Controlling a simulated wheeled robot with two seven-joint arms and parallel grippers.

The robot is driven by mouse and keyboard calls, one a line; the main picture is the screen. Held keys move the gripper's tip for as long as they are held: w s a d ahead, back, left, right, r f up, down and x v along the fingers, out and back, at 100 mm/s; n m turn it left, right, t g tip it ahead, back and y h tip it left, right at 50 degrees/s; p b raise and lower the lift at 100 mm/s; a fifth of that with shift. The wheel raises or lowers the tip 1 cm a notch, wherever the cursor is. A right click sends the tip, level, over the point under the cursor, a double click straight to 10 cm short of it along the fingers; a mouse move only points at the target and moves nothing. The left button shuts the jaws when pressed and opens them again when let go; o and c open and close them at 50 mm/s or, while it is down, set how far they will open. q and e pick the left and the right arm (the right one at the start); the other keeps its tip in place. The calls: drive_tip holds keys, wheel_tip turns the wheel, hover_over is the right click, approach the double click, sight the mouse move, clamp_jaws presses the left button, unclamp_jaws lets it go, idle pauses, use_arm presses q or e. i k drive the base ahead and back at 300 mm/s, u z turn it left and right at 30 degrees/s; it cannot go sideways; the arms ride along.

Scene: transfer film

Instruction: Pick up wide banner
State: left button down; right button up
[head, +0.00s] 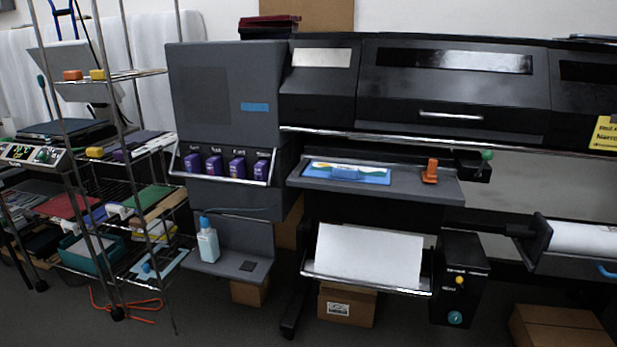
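A small printed piece in blue, white and some green and yellow (347,173) lies on the grey shelf (420,190) at the front of the large dark printer (450,85). It looks like a banner. A wide blank white sheet (368,256) rests slanted in the lower tray below that shelf. I cannot tell for certain which one is the wide banner. Neither of my grippers is in the head view.
An orange clamp-like part (430,171) stands on the shelf's right. A pale blue bottle (207,240) stands on a low ledge. A wire rack (110,170) with trays fills the left. A white roll (585,239) is at right. Cardboard boxes (347,305) sit on the floor.

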sight(357, 174)
drive_tip(key=u, duration=0.55)
drive_tip(key=i, duration=0.9)
drive_tip(key=u, duration=0.3)
